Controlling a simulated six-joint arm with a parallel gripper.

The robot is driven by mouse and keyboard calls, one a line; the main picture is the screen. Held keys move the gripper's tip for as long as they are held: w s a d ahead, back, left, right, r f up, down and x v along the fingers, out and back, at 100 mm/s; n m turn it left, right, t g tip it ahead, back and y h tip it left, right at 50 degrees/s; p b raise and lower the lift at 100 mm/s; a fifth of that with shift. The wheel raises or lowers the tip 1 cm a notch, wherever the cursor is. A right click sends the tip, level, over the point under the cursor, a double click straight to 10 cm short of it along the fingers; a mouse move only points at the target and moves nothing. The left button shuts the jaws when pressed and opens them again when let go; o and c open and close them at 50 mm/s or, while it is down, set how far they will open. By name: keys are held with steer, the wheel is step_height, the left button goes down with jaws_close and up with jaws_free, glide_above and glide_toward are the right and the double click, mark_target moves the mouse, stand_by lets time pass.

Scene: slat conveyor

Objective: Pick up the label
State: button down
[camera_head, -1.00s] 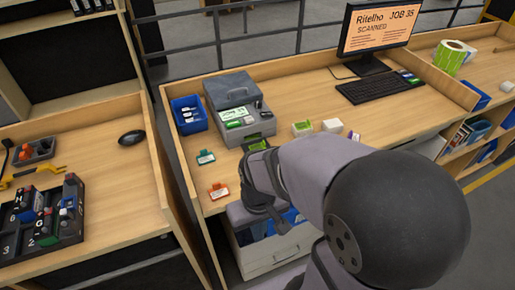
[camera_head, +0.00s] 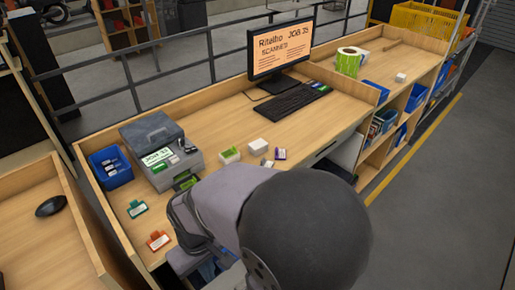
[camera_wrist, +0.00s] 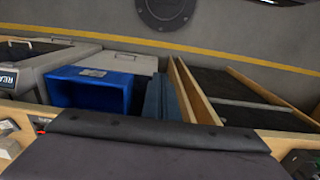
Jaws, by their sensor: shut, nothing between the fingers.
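A label-like green and white panel (camera_head: 158,157) shows on the front of the grey label printer (camera_head: 152,133). A small green piece in a dark holder (camera_head: 186,181) lies just in front of the printer, partly hidden by my arm; I cannot tell whether it is the label. A teal tag (camera_head: 137,209) and an orange tag (camera_head: 158,241) lie on the bench to the left of my arm.
A blue bin (camera_head: 110,168) stands left of the printer. A monitor (camera_head: 281,50) and keyboard (camera_head: 289,101) stand farther right, with small boxes (camera_head: 258,146) in front.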

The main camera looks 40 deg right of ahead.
steer(key=c, duration=1.9)
jaws_free()
steer(key=w+d+r+p, duration=0.1)
steer(key=w+d+r, duration=0.2)
steer(key=w, duration=0.6)
steer(key=w+d+r, duration=0.2)
steer(key=w, duration=0.7)
steer(key=shift+w+d+f+p, duration=0.1)
steer(key=shift+w+d+p, duration=0.2)
steer(key=shift+w+d, duration=1.75)
steer(key=shift+w+d+p, duration=0.35)
steer(key=shift+w+d, duration=1.3)
steer(key=shift+w, duration=0.75)
steer(key=shift+w+d+f+p, duration=0.1)
steer(key=shift+w+d+p, duration=0.2)
steer(key=shift+w+d, duration=1.75)
